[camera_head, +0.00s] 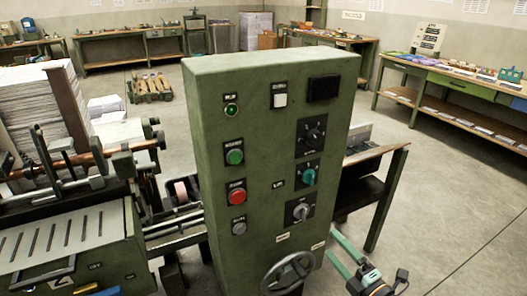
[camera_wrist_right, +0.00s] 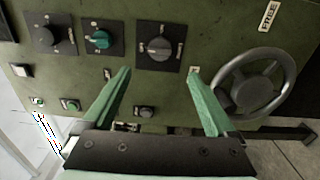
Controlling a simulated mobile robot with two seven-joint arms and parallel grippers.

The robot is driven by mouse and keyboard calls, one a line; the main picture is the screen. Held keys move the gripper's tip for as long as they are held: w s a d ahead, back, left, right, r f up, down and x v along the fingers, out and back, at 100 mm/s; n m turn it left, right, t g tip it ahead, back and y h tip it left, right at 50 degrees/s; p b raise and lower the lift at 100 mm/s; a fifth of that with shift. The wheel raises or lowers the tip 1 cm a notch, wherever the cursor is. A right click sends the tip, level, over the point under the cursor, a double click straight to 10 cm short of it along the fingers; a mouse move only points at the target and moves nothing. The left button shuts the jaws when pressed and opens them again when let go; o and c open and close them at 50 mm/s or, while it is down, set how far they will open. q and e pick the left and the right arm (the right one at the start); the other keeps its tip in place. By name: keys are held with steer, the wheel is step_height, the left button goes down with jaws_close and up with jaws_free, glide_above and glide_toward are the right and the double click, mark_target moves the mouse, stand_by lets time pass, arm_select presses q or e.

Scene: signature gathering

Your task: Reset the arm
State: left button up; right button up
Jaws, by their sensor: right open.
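A green control cabinet (camera_head: 260,120) stands upright in the middle of the head view. My right gripper (camera_head: 334,245) is low at the cabinet's right side, its green fingers spread apart and empty. In the right wrist view, the two open fingers (camera_wrist_right: 159,74) frame part of the panel, with nothing between them in their grip. Whether a fingertip touches the panel is unclear. My left gripper is not in view.
The panel carries a handwheel (camera_head: 289,272), a red button (camera_head: 237,195), a green button (camera_head: 234,156) and a teal knob (camera_head: 308,175). A machine (camera_head: 70,235) stands at left, a workbench (camera_head: 388,165) behind the cabinet. Floor (camera_head: 440,215) at right is clear.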

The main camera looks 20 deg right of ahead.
steer(key=s+a+f+m+g+p, duration=0.1)
steer(key=s+a+f+m+g, duration=0.3)
steer(key=s+a+f+m, duration=0.3)
steer(key=s+a+f+m+g+p, duration=0.1)
steer(key=s+a+f+m+g, duration=0.3)
steer(key=s+a+f+m, duration=0.3)
steer(key=a+f+m, duration=0.1)
steer(key=a+m, duration=0.2)
steer(key=a, duration=0.2)
steer(key=shift+s+f+g+y, duration=0.15)
steer(key=shift+s+g+y, duration=0.2)
steer(key=shift+g+y, duration=0.05)
